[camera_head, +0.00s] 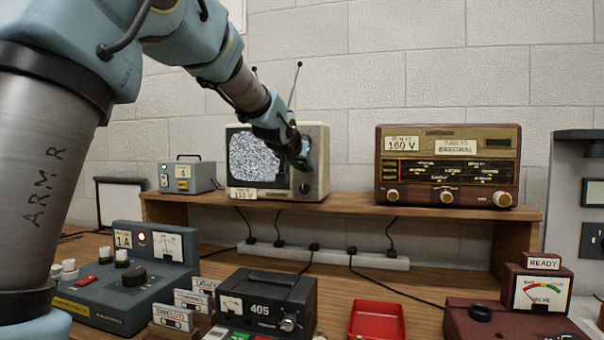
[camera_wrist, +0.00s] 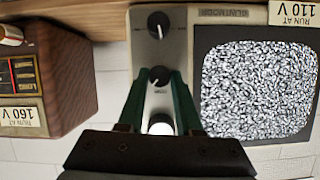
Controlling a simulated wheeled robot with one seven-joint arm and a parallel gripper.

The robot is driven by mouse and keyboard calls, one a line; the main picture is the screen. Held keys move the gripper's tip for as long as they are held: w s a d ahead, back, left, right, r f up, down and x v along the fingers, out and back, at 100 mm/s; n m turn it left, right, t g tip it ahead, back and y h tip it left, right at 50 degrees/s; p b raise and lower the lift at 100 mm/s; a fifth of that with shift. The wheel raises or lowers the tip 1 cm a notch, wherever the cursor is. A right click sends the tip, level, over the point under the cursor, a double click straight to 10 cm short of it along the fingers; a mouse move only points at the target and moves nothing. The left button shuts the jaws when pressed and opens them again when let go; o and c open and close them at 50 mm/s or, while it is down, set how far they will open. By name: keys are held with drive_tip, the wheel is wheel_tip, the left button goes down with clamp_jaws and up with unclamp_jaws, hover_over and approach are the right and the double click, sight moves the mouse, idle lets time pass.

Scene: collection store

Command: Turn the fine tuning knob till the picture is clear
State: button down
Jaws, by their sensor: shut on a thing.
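The small cream television (camera_head: 318,150) stands on the wooden shelf. Its screen (camera_head: 254,157) is full of grey static, also in the wrist view (camera_wrist: 258,80), which shows the set upside down. A round white part (camera_wrist: 160,127) shows between my fingers. My gripper (camera_wrist: 160,84) is shut on the middle knob, its green fingers on either side. In the head view my gripper (camera_head: 303,158) covers the panel's upper part. I cannot read any knob labels.
A brown radio (camera_head: 448,140) stands right of the television and a grey box (camera_head: 188,177) left of it. Below are a cable strip (camera_head: 326,255), a black 405 unit (camera_head: 268,305), a red tray (camera_head: 376,322) and a red valve meter box (camera_head: 510,315).

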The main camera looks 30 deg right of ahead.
drive_tip(key=c, duration=0.6)
unclamp_jaws()
drive_tip(key=b+v, duration=0.2)
drive_tip(key=v, duration=0.9)
drive_tip(key=shift+d, duration=0.1)
drive_tip(key=w+a+f+n+g+y+p, duration=0.25)
drive_tip(key=a+f+n+y, duration=0.35)
drive_tip(key=a+f, duration=1.55)
drive_tip(key=s+a+f+n+g+y, duration=0.1)
drive_tip(key=s+a+f+g, duration=0.1)
drive_tip(key=s+a+f, duration=0.2)
drive_tip(key=s+a+f+n+g+y, duration=0.1)
drive_tip(key=s+a+f, duration=0.3)
drive_tip(key=s+a, duration=0.2)
drive_tip(key=s+a+f+g+y, duration=0.1)
drive_tip(key=s+a+f+g, duration=0.1)
drive_tip(key=s+a+f, duration=0.2)
drive_tip(key=shift+s+a+f+n+g+p, duration=0.2)
drive_tip(key=shift+s+a, duration=0.1)
drive_tip(key=shift+a, duration=0.35)
drive_tip(key=shift+s+a+f+n+g+p, duration=0.15)
drive_tip(key=shift+s+a+n+p, duration=0.1)
drive_tip(key=shift+a, duration=0.45)
